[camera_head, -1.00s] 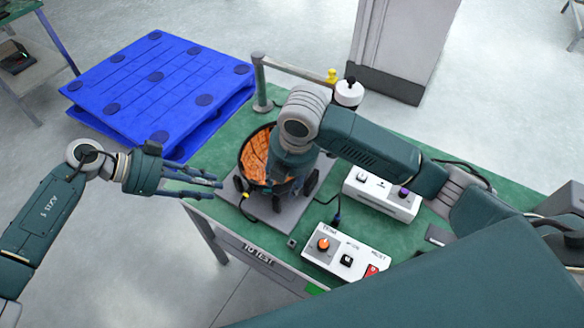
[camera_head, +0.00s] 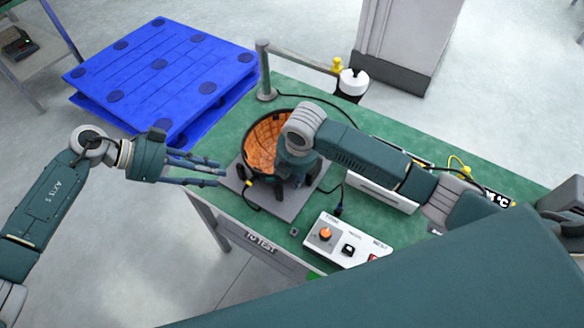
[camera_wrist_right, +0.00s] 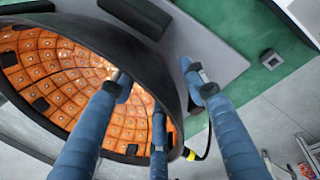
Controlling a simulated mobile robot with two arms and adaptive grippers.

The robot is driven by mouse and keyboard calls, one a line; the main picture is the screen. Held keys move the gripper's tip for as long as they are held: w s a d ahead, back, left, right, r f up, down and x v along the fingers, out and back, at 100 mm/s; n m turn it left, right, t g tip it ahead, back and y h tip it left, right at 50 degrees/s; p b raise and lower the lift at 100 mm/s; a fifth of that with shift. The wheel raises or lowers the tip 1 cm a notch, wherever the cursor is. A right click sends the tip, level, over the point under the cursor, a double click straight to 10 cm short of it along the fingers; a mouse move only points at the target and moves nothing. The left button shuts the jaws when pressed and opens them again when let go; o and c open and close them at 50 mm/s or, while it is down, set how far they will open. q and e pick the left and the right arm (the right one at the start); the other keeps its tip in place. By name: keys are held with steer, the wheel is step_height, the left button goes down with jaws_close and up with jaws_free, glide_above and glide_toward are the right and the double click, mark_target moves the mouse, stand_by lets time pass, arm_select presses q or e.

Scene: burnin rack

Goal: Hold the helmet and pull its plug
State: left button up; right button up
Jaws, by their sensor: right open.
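The helmet (camera_head: 262,145) is a dark bowl with an orange tiled inside, open side up, on a grey pad (camera_head: 290,208) on the green table. My right gripper (camera_head: 291,182) is over its near right side. In the right wrist view the open fingers (camera_wrist_right: 163,88) straddle the helmet's rim (camera_wrist_right: 172,62), one over the orange inside, others at or outside the rim. A dark cable end with a yellow band (camera_wrist_right: 190,154), perhaps the plug, shows beside the rim. My left gripper (camera_head: 222,173) is open and empty, left of the helmet, fingers pointing at it.
A white control box (camera_head: 345,240) with an orange knob stands right of the pad. Another white box (camera_head: 380,193) is partly behind my right forearm. A post with a rail (camera_head: 266,70) and a white bottle (camera_head: 352,84) are at the back. A blue pallet (camera_head: 160,75) lies beyond the table.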

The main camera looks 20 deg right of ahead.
steer(key=shift+f, duration=0.1)
jaws_close()
steer(key=shift+s, duration=0.1)
stand_by(1.1)
